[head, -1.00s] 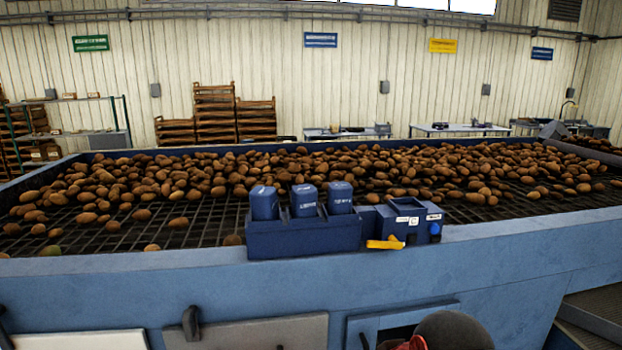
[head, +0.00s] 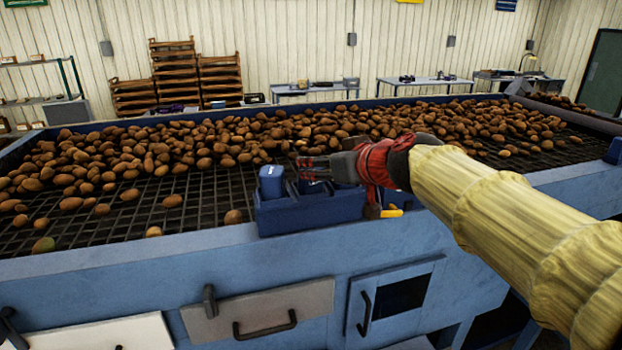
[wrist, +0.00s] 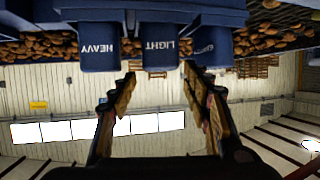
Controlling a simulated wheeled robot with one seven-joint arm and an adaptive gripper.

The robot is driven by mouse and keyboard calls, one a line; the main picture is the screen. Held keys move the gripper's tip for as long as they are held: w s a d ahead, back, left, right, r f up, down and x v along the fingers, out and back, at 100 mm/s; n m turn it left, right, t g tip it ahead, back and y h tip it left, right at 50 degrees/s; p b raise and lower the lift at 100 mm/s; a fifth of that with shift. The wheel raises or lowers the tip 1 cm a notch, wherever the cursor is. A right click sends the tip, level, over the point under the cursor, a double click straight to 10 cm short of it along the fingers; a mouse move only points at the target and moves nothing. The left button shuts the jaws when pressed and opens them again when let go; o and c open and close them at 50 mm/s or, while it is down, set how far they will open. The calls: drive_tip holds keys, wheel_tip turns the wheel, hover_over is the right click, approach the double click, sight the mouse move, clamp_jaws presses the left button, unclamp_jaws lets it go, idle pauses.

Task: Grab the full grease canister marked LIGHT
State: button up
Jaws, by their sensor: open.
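Three blue canisters stand in a blue holder (head: 310,212) on the grader's rim. In the upside-down wrist view, the LIGHT canister (wrist: 160,60) is in the middle, the HEAVY canister (wrist: 99,58) is to its left, and a third canister (wrist: 207,55) with a partly readable label is to its right. My gripper (head: 306,168) is open and empty; in the wrist view its fingertips (wrist: 159,74) lie either side of the LIGHT canister's end, with no clear contact. In the head view one canister (head: 271,181) shows clearly at left; my gripper largely hides the others.
Potatoes (head: 230,142) cover much of the grader's mesh deck behind the holder. The blue grader rim (head: 150,255) runs across the front. A yellow object (head: 391,213) lies right of the holder, partly behind my arm. Drawer handles (head: 265,326) project from the front panel.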

sight(314, 168)
drive_tip(key=x, duration=0.2)
drive_tip(key=f+x, duration=0.1)
drive_tip(key=x, duration=0.2)
drive_tip(key=shift+s+p, duration=0.1)
drive_tip(key=shift+p, duration=0.3)
drive_tip(key=shift+s, duration=0.1)
drive_tip(key=c, duration=0.3)
drive_tip(key=c, duration=0.8)
